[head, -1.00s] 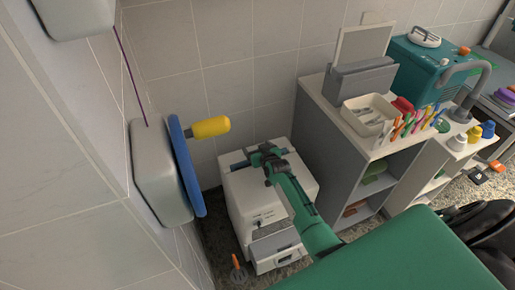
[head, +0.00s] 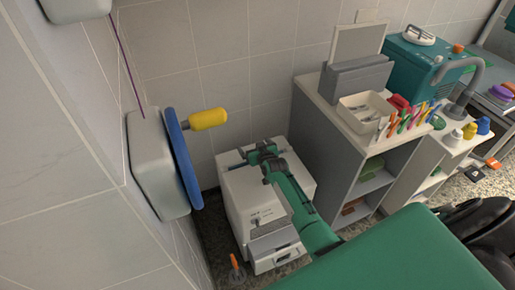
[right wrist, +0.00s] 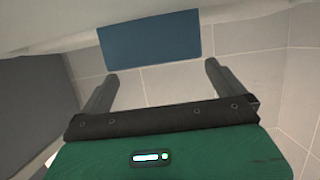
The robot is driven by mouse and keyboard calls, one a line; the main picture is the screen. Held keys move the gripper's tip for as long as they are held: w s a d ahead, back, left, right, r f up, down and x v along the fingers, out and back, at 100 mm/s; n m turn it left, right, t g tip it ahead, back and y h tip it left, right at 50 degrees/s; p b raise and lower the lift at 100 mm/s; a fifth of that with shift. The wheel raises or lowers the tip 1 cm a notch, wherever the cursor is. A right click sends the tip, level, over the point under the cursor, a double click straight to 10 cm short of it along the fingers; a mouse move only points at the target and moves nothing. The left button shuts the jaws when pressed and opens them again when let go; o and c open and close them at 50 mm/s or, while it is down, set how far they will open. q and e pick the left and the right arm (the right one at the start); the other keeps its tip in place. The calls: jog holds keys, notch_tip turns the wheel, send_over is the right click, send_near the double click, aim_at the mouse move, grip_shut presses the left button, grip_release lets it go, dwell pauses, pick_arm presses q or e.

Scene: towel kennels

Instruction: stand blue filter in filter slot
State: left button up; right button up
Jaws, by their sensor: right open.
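The blue filter is a flat blue panel. In the head view only a small blue part (head: 240,157) shows on top of the white box (head: 237,190), mostly hidden behind my right gripper (head: 264,156). In the right wrist view the filter (right wrist: 150,41) is a whole blue rectangle against the tiled wall, one edge meeting a pale surface. My right gripper (right wrist: 170,70) is open, with the filter past its fingertips and a visible gap between. I cannot make out the filter slot or whether the filter sits in it. My left gripper is not in view.
A grey shelf cabinet (head: 325,135) carrying a tray (head: 366,112) stands close to the box's right. An orange-handled item (head: 236,262) is low at the box's front left.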

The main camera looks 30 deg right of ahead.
jog(key=s+f, duration=0.1)
jog(key=f, duration=0.1)
jog(key=shift+s+a+f, duration=0.15)
jog(key=shift+s+f, duration=0.25)
jog(key=s+r+p, duration=0.3)
jog(key=s+r, duration=0.4)
jog(key=s, duration=0.4)
jog(key=shift+a+r, duration=0.2)
jog(key=shift+r, duration=0.05)
jog(key=shift+s+f, duration=0.1)
jog(key=shift+s, duration=0.05)
